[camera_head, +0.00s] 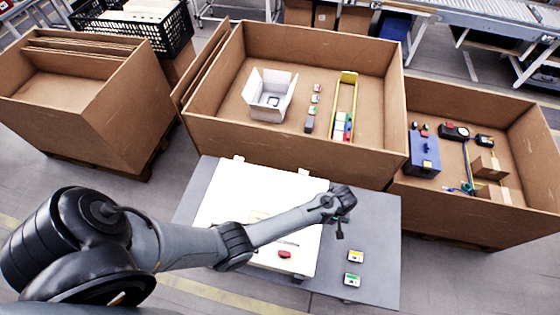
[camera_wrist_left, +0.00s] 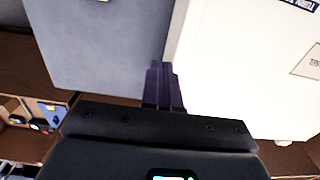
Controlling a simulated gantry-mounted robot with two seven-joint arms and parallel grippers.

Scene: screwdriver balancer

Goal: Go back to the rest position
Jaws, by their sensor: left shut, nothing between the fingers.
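My left arm comes in from the left across the grey table. Its gripper (camera_head: 340,232) is above the right edge of a white panel (camera_head: 225,190), apart from any loose object. In the left wrist view the fingers (camera_wrist_left: 160,72) are together and empty, over the border between the grey tabletop and the white panel. My right gripper does not show in either view.
A red item (camera_head: 285,254) lies on the panel. Large cardboard bins (camera_head: 300,150) (camera_head: 450,215) stand behind, holding a white box (camera_head: 270,95) and a blue case (camera_head: 424,155).

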